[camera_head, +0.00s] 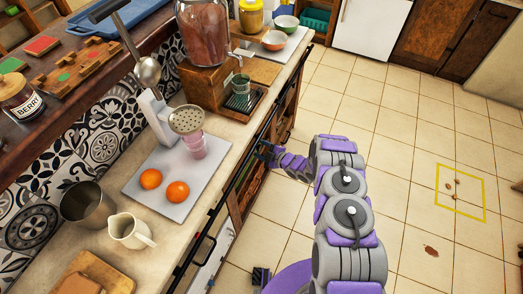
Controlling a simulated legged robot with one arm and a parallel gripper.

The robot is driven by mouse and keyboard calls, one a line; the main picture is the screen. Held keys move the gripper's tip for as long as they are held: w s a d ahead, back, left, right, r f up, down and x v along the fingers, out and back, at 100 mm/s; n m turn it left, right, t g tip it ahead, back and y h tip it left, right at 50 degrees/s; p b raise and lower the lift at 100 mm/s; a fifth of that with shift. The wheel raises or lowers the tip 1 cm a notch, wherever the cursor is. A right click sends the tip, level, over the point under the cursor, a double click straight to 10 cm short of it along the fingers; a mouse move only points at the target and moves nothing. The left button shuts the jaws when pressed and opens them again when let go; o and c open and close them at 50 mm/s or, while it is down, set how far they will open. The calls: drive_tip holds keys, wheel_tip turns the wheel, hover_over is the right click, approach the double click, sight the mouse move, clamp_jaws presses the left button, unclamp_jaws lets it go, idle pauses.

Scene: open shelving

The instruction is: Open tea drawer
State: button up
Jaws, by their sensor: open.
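My gripper (266,152) is open at the front edge of the counter, on the aisle side. Its dark fingers are small in the picture and sit close to the dark front rail (236,180). I cannot tell whether they touch the rail or a handle. Wooden cabinet fronts (286,112) show in a narrow strip under the counter, seen steeply from above. No tea label is readable, so I cannot tell which front is the tea drawer. Part of the front beside my gripper is hidden by the gripper and arm.
The counter holds a grey board (160,200) with two oranges, a metal cup (88,205), a cream pitcher (131,231) and a large glass dispenser (203,35). The tiled floor to the right is mostly clear, with small brown bits inside a yellow square (460,193).

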clamp_jaws()
idle(0.6)
